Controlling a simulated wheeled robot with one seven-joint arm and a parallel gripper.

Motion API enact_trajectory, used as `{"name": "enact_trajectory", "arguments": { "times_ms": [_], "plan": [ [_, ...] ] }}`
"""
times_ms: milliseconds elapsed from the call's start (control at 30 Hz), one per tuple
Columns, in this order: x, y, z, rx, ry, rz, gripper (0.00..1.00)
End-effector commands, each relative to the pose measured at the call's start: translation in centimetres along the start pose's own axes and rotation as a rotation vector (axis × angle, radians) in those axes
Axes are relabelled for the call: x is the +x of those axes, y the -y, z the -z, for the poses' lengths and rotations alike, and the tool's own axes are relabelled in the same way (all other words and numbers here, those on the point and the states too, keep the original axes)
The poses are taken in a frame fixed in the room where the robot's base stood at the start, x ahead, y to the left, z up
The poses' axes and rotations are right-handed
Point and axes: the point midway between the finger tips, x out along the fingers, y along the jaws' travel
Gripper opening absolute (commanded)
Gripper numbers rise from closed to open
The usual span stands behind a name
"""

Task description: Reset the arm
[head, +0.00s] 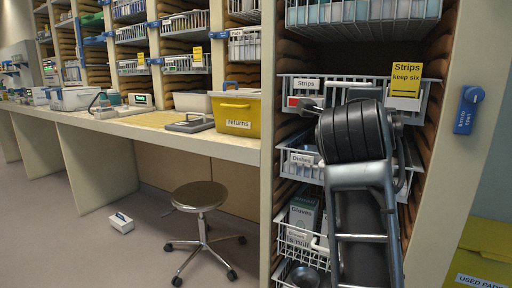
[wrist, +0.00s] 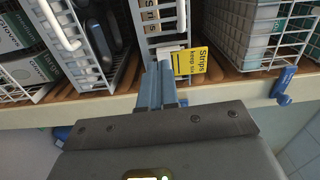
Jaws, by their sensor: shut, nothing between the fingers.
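My gripper (wrist: 166,68) shows in the wrist view as two blue-grey fingers pressed together, with nothing between them. They point at the front of the Strips basket, beside its yellow "Strips keep six" card (wrist: 190,62); I cannot tell whether they touch. In the head view my arm is raised in front of the right-hand shelf bay. Its dark, rounded wrist part covers part of the Strips basket (head: 300,83) and the Dishes basket (head: 290,165). My fingertips are hidden there. The yellow card (head: 406,80) stands just right of my arm.
Wire baskets fill the bay, with a Gloves box (head: 302,213) below. A blue turn handle (head: 468,110) is on the right post. The counter holds a yellow returns bin (head: 237,112). A stool (head: 200,197) and a small white box (head: 121,223) stand on otherwise open floor.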

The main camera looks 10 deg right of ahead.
Motion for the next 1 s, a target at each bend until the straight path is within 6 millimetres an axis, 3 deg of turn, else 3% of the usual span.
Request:
{"name": "enact_trajectory", "arguments": {
  "times_ms": [233, 467, 700, 1000],
  "plan": [
    [-1.6, -8.9, 0.2, -0.303, 0.108, 0.018, 0.00],
    [-5.2, -18.1, 1.5, -0.612, 0.246, 0.055, 0.00],
    [-11.0, -26.2, 4.2, -0.879, 0.387, 0.102, 0.00],
    [-20.0, -33.3, 9.0, -1.135, 0.545, 0.172, 0.00]
  ]
}}
